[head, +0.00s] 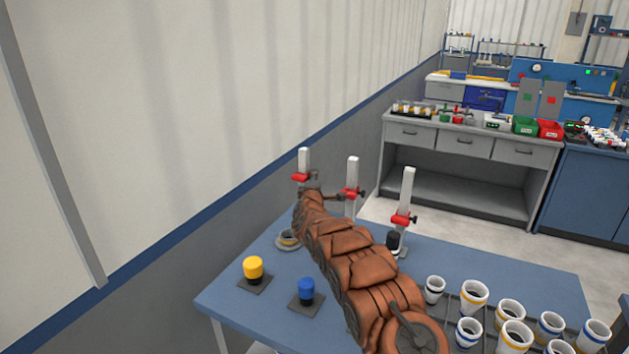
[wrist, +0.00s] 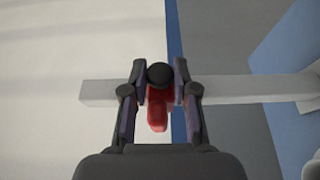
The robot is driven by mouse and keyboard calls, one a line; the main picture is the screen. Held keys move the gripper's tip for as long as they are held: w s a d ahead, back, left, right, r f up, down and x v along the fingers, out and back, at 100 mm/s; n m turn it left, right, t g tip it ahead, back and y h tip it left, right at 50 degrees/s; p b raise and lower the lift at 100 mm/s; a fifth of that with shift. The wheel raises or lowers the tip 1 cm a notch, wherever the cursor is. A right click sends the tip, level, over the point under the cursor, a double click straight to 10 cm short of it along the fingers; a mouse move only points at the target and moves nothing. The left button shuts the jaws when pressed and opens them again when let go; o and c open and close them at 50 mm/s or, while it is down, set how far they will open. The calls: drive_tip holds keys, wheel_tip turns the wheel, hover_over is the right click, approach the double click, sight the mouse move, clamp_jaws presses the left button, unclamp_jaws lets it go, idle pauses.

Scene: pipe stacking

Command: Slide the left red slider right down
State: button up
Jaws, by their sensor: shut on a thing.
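The left red slider (head: 299,177) sits on the left white post (head: 303,157), a little below its top. My gripper (head: 314,181) is at the slider's right side, with my arm reaching up to it from the lower right. In the wrist view my gripper (wrist: 160,82) is shut on the red slider (wrist: 157,112), its fingers on both sides of the black knob (wrist: 159,75). The white post (wrist: 245,88) runs sideways behind the slider there, its free end at left. My arm hides the lower part of this post in the head view.
The middle post (head: 351,171) with its red slider (head: 352,193) and the right post (head: 408,185) with its slider (head: 401,219) stand close to the right. Yellow (head: 253,268) and blue (head: 306,291) capped pieces and several white cups stand on the blue table (head: 232,301).

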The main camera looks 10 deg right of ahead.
clamp_jaws()
wheel_tip(320, 180, down, 10)
drive_tip(key=b, duration=0.1)
drive_tip(key=shift+b, duration=0.35)
drive_tip(key=shift+f, duration=0.1)
drive_tip(key=o, duration=0.7)
unclamp_jaws()
drive_tip(key=shift+o, duration=1.1)
drive_tip(key=shift+r, duration=0.25)
drive_tip(key=shift+s, duration=0.1)
